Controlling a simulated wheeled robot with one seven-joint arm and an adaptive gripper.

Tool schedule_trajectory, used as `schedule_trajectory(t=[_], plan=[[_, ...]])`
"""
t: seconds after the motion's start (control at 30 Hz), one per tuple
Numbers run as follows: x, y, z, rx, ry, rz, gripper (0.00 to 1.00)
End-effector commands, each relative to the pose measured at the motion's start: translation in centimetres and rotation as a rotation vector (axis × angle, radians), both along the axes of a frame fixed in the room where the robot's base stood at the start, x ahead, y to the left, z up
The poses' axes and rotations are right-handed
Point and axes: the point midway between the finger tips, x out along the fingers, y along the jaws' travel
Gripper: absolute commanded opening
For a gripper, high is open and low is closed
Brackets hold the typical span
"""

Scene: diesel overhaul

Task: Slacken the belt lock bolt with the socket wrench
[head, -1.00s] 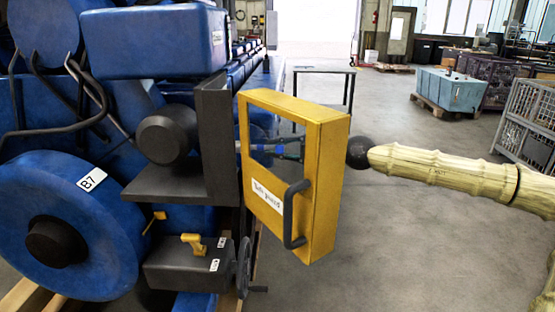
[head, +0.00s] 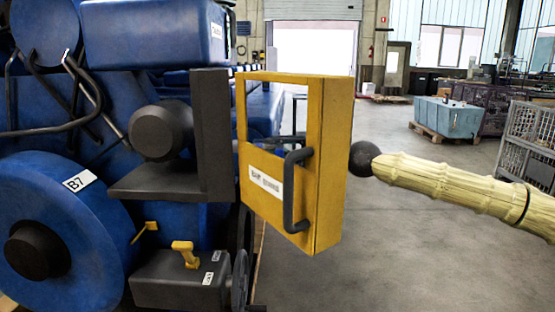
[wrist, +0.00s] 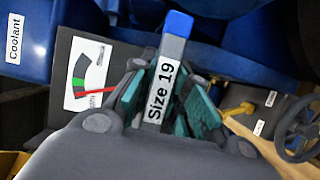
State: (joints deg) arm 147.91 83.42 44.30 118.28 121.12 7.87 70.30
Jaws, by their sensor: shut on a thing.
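In the wrist view my gripper (wrist: 162,100) is shut on a grey bar-shaped tool with a blue end (wrist: 176,24) and a "Size 19" label, which I take for the socket wrench. Teal finger pads lie on both sides of it. Its far working end and any contact with a bolt cannot be made out. In the head view my gripper and the tool are hidden behind the yellow guard (head: 328,160); only my pale arm reaches in from the right. I cannot pick out the belt lock bolt in either view.
The yellow guard carries a dark handle (head: 290,190) beside the blue engine (head: 75,215). A gauge plate (wrist: 90,72) with a green band and red pointer is left of the tool. A handwheel (wrist: 300,128) is at right. Open floor (head: 400,260) lies right of the guard.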

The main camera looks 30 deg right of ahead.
Motion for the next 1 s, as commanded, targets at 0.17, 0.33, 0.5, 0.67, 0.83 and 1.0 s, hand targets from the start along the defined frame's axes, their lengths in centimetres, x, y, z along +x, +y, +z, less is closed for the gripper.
schedule_trajectory(t=[0.17,0.33,0.5,0.67,0.83,1.0], plan=[[-0.07,0.07,-0.49,-0.024,-0.041,0.000,0.00],[-0.03,0.00,-0.49,-0.045,-0.077,0.000,0.00],[-0.03,0.05,-0.50,-0.067,-0.110,0.000,0.00],[-0.04,0.03,-0.52,-0.087,-0.142,0.000,0.00],[-0.04,-0.01,-0.51,-0.108,-0.177,-0.001,0.00],[-0.03,-0.03,-0.44,-0.130,-0.214,-0.001,0.00]])
